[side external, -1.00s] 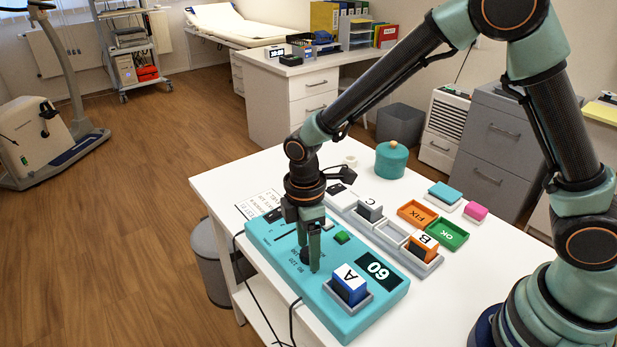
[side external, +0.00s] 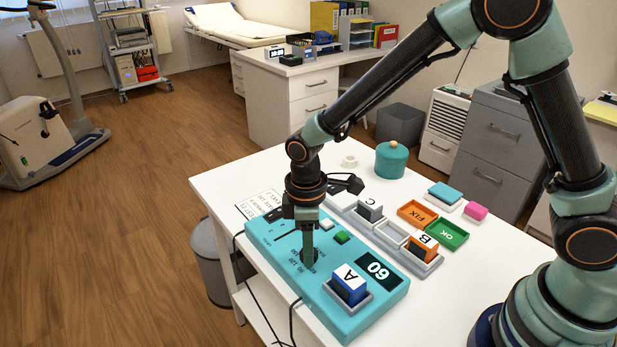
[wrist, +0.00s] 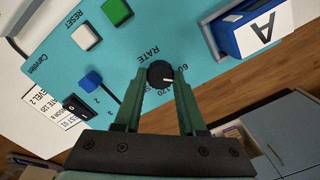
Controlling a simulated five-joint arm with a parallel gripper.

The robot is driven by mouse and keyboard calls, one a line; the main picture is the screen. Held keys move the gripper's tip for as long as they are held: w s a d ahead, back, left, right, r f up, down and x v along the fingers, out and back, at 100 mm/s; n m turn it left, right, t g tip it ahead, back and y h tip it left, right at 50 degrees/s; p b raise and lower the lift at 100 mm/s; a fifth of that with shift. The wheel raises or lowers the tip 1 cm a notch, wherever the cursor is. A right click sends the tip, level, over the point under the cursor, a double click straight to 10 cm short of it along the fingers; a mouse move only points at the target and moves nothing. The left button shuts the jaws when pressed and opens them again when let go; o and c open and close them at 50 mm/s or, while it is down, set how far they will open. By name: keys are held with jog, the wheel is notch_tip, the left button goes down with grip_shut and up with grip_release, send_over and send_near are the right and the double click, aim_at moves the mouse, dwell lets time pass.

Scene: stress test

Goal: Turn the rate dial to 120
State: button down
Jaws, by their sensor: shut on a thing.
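The rate dial (wrist: 161,73) is a small black knob on the teal console (side external: 343,323). Its white pointer line points right, towards the printed 60 in the wrist view. My gripper (wrist: 160,78) has one green finger on each side of the knob and is shut on it. In the side view my gripper (side external: 308,262) points straight down at the console and largely hides the dial. The console display (side external: 377,270) reads 60. Part of the printed scale is hidden by the fingers in the wrist view.
A blue block marked A (side external: 349,285) sits in a holder on the console. A green button (side external: 342,237) and a white button (side external: 326,224) are near the dial. A rack with blocks C (side external: 369,209) and B (side external: 423,248) stands behind the console.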

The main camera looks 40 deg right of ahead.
jog(key=m, duration=0.3)
jog(key=shift+w+d+m, duration=0.1)
jog(key=shift+w+m, duration=0.05)
jog(key=shift+m, duration=0.25)
jog(key=m, duration=0.3)
jog(key=shift+m, duration=0.3)
jog(key=m, duration=0.6)
jog(key=shift+r+t, duration=0.1)
jog(key=shift+t, duration=0.2)
jog(key=shift+m, duration=0.3)
jog(key=shift+c, duration=2.4)
grip_release()
